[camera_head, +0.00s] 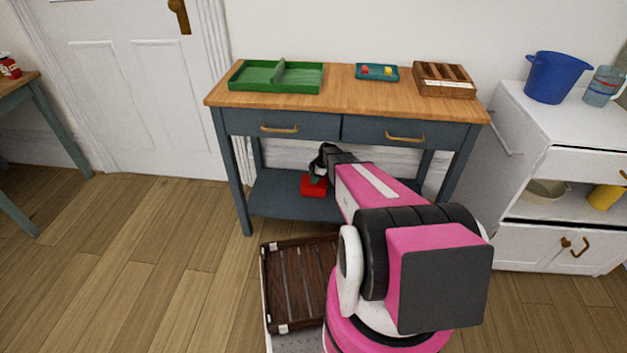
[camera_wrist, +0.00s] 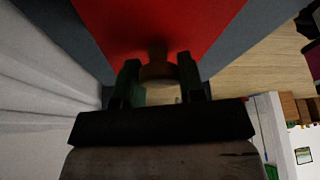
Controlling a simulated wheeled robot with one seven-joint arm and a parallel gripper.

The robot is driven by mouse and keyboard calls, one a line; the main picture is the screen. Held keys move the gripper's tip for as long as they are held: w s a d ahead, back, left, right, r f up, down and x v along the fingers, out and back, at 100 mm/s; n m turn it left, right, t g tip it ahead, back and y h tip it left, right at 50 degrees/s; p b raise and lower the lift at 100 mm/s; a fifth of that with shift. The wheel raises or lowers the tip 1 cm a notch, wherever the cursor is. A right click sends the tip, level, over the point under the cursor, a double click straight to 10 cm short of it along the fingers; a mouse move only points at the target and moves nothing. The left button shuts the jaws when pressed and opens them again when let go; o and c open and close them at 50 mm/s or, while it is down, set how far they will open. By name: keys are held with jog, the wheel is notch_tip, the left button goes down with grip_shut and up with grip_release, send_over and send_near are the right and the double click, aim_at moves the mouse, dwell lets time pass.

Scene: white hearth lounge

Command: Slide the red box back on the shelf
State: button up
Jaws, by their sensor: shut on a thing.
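The red box (camera_head: 313,188) is on the lower grey-blue shelf (camera_head: 273,203) of the wood-topped table, left of the shelf's middle and near its front. In the wrist view the red box (camera_wrist: 160,22) fills the top middle, with the grey shelf (camera_wrist: 236,42) on both sides of it. My gripper (camera_head: 316,175) reaches in under the drawers from the front right. In the wrist view its dark fingers (camera_wrist: 158,80) are shut on a short brownish knob on the red box. The box's far side is hidden, and my arm covers the shelf's right part.
On the top stand a green tray (camera_head: 277,76), a teal tray (camera_head: 377,78) and a wooden divided box (camera_head: 444,80). A dark slatted crate (camera_head: 296,285) sits in front. Shelf space left of the box is free.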

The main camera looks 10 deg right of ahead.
jog(key=shift+w, duration=0.15)
jog(key=o, duration=1)
jog(key=d+r, duration=0.2)
jog(key=r, duration=0.1)
jog(key=shift+d, duration=0.2)
jog(key=d, duration=1)
jog(key=shift+s+d, duration=0.4)
jog(key=shift+f, duration=0.1)
